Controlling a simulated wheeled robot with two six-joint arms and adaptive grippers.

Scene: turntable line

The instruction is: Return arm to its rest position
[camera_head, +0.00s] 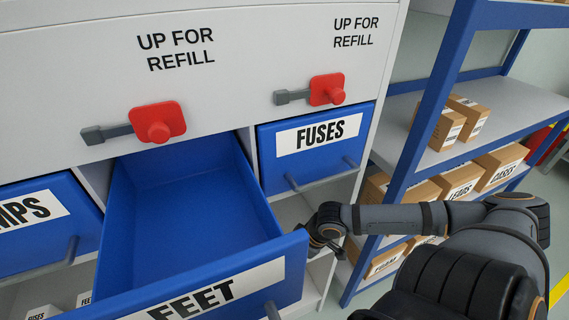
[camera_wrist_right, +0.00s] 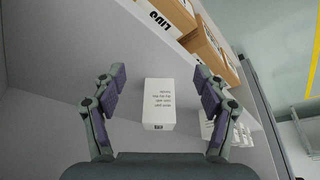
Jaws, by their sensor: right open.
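My right arm (camera_head: 400,218) comes in from the right in the head view. Its gripper (camera_head: 325,240) is beside the right front corner of the open FEET drawer (camera_head: 190,200), below the FUSES drawer (camera_head: 315,145). In the right wrist view the gripper (camera_wrist_right: 160,90) is open, its two fingers spread apart. A white box (camera_wrist_right: 158,104) with small print shows between and beyond the fingers on a grey surface; I cannot tell how far away it is. My left gripper is not in view.
The FEET drawer is pulled out and its visible inside is empty. Red handles (camera_head: 157,122) stick out above the drawers. A blue shelf rack (camera_head: 430,100) with cardboard boxes (camera_head: 462,182) stands close behind my right arm. Another white box (camera_wrist_right: 222,130) lies right in the wrist view.

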